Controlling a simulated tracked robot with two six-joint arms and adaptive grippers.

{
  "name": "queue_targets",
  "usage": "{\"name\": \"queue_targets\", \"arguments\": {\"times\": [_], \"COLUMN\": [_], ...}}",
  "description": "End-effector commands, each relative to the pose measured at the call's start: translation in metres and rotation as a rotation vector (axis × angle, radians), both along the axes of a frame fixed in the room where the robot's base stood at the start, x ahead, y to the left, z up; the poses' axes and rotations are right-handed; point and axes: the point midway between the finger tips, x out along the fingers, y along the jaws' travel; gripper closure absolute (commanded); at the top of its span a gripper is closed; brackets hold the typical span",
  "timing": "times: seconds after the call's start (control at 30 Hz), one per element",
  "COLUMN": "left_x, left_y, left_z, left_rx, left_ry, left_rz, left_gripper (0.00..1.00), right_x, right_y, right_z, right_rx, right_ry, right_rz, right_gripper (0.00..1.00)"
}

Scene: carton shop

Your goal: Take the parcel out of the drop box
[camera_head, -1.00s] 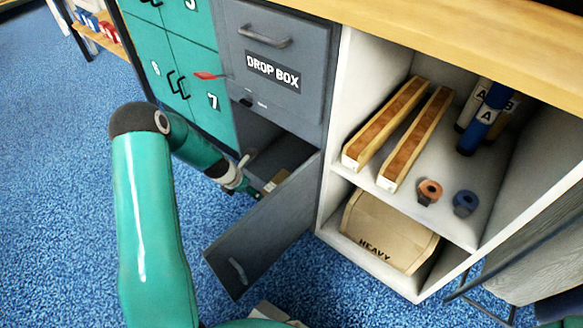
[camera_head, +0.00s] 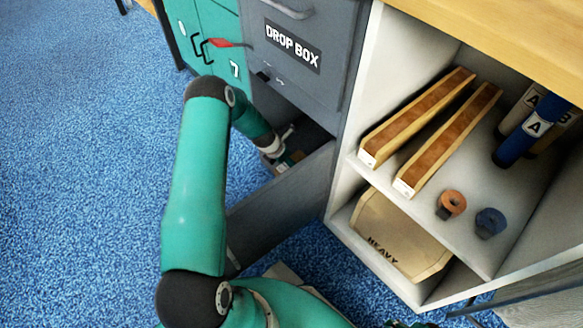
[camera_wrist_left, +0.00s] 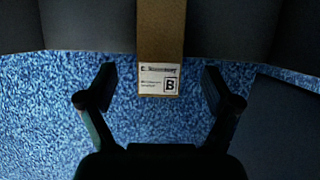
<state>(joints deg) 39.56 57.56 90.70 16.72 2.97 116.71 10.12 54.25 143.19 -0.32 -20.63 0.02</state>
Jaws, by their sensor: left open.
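The grey drop box (camera_head: 335,75) has its lower door (camera_head: 290,200) hanging open. My left arm reaches into the opening, and my left gripper (camera_head: 284,163) is at the dark compartment behind the door, small and partly hidden there. In the left wrist view the parcel (camera_wrist_left: 161,30) is a brown carton with a white label marked B on its near end. My left gripper (camera_wrist_left: 158,82) is open, with one finger on each side of the labelled end and a gap at both sides. The far end of the parcel is cut off.
A red flag-like part (camera_head: 228,43) juts out by the teal lockers (camera_head: 218,22). The white shelf unit (camera_head: 345,165) stands close to the right, holding long wooden pieces, tape rolls, tubes and a carton marked HEAVY (camera_head: 400,235). Blue carpet (camera_head: 80,180) is clear at left.

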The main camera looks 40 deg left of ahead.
Motion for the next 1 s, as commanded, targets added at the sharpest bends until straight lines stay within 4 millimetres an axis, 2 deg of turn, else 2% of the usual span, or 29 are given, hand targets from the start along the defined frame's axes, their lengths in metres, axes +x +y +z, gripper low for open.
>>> {"name": "queue_targets", "arguments": {"times": [0.1,0.27,0.6,0.9,1.0], "left_x": [0.006,0.009,0.027,0.029,0.029], "left_y": [-0.001,-0.002,-0.002,-0.002,-0.002], "left_z": [-0.012,-0.02,-0.061,-0.062,-0.062], "left_rx": [0.001,0.001,0.001,0.0,0.0], "left_ry": [-0.001,-0.001,0.0,0.0,0.0], "left_rz": [-0.003,-0.003,-0.004,-0.002,-0.003], "left_gripper": [0.1,0.1,0.1,0.1,0.25], "right_x": [0.0,0.0,0.0,0.0,0.0], "right_y": [0.0,0.0,0.0,0.0,0.0], "right_z": [-0.003,-0.005,-0.028,-0.028,-0.028], "right_rx": [0.0,0.0,0.0,0.0,0.0], "right_ry": [0.0,-0.001,-0.001,-0.001,-0.001], "right_rz": [0.0,0.0,0.0,0.0,0.0], "right_gripper": [0.63,0.63,0.63,0.63,0.63]}}
